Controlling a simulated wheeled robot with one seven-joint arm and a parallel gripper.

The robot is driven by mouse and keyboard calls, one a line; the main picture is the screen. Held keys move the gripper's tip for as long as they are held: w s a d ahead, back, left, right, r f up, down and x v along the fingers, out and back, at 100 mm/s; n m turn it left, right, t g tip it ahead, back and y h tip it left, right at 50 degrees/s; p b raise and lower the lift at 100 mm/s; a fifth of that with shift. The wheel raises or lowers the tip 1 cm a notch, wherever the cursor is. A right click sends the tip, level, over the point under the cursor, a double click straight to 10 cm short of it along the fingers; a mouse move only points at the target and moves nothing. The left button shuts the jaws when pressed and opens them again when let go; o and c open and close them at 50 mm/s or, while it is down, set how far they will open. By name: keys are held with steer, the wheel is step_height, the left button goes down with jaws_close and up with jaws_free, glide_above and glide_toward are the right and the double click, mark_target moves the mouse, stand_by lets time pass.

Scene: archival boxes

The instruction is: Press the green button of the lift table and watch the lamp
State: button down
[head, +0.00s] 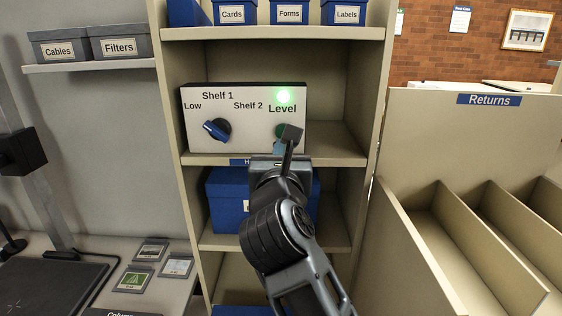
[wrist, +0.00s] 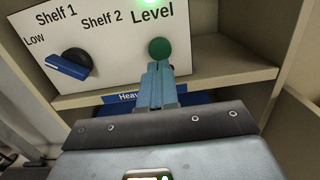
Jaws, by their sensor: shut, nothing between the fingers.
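The white control panel (head: 240,140) stands on a shelf of the beige unit. The green button (wrist: 159,48) sits below the word Level; in the head view my wrist partly hides it. The lamp (head: 283,96) above Level glows bright green, and its lower edge shows at the top of the wrist view (wrist: 152,2). A blue knob (head: 216,129) is at the panel's left, by Low, below Shelf 1. My gripper (wrist: 160,68) is shut and empty, its tips at the lower edge of the button. I cannot tell whether they touch it.
Blue boxes labelled Cards (head: 231,14), Forms (head: 289,13) and Labels (head: 347,14) stand on the shelf above. A blue box (head: 226,200) sits on the shelf below. The Returns bin (head: 440,135) with dividers is at the right. A desk with small cards (head: 133,279) is at the left.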

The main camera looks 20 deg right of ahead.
steer(key=shift+x, duration=2.1)
steer(key=shift+p+x, duration=0.85)
steer(key=shift+p, duration=0.15)
steer(key=shift+d+r, duration=0.15)
steer(key=shift+s, duration=0.1)
